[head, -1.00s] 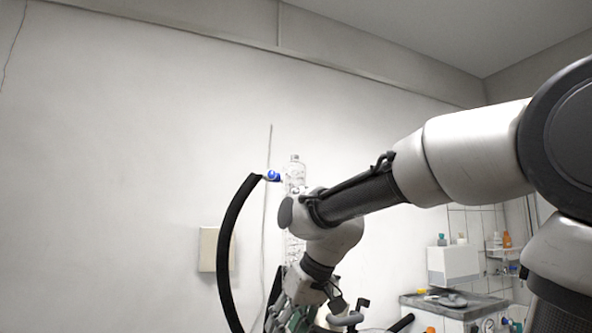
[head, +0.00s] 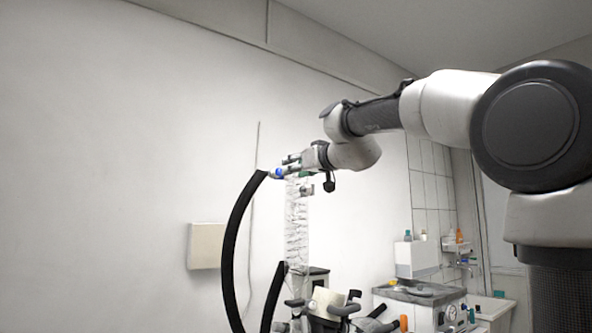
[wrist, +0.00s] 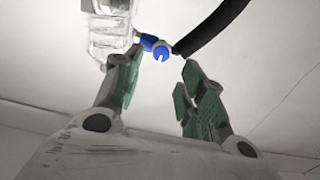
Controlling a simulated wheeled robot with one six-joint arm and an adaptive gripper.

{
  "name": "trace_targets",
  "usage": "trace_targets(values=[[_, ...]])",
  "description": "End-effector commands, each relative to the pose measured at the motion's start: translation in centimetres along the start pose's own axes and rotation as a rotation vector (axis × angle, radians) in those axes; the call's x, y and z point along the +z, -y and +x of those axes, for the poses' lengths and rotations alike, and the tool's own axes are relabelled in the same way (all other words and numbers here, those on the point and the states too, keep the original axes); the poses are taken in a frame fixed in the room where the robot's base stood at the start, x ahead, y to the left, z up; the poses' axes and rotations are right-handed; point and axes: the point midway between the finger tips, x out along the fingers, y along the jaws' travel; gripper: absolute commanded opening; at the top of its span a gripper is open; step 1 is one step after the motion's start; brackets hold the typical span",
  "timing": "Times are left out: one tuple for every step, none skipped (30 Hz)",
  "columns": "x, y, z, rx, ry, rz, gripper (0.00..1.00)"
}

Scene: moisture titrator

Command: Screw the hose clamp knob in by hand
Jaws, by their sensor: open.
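The blue knob (head: 278,173) sits at the upper end of the black hose (head: 228,245), beside the top of a clear glass column (head: 297,225). In the wrist view the knob (wrist: 161,53) shows a slotted round face, with the hose (wrist: 212,27) to its right and the glass (wrist: 110,22) to its left. My gripper (head: 287,168) is at the height of the knob, close by it. In the wrist view my gripper (wrist: 155,78) is open, its green-padded fingers on either side below the knob. Nothing is between the fingers; contact with the knob cannot be told.
A pale wall box (head: 206,246) is at the left. Apparatus with black handles (head: 330,305) stands below the column.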

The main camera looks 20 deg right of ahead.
Motion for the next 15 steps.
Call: trace_targets(values=[[0.0, 0.0, 0.2, -0.001, 0.0, -0.002, 0.41], [0.0, 0.0, 0.3, -0.001, 0.001, -0.002, 0.41], [0.0, 0.0, 0.6, -0.001, 0.001, -0.002, 0.41], [0.0, 0.0, 0.8, -0.001, 0.001, -0.002, 0.41], [0.0, 0.0, 0.9, -0.001, 0.001, -0.001, 0.41], [0.1, 0.0, 1.3, -0.001, 0.002, -0.001, 0.41], [0.1, 0.0, 1.5, -0.001, 0.002, 0.0, 0.41], [0.1, 0.0, 1.8, -0.001, 0.002, 0.0, 0.41], [0.1, 0.1, 2.1, -0.001, 0.002, 0.001, 0.41], [0.0, 0.0, 2.3, -0.001, 0.001, 0.0, 0.41], [0.1, 0.0, 2.5, -0.001, 0.002, 0.0, 0.41], [0.1, 0.0, 2.9, -0.001, 0.003, -0.001, 0.41], [0.1, 0.0, 3.1, -0.001, 0.003, -0.001, 0.41], [0.1, 0.0, 3.4, -0.001, 0.003, -0.001, 0.41], [0.1, 0.1, 3.7, -0.002, 0.002, 0.0, 0.41]])
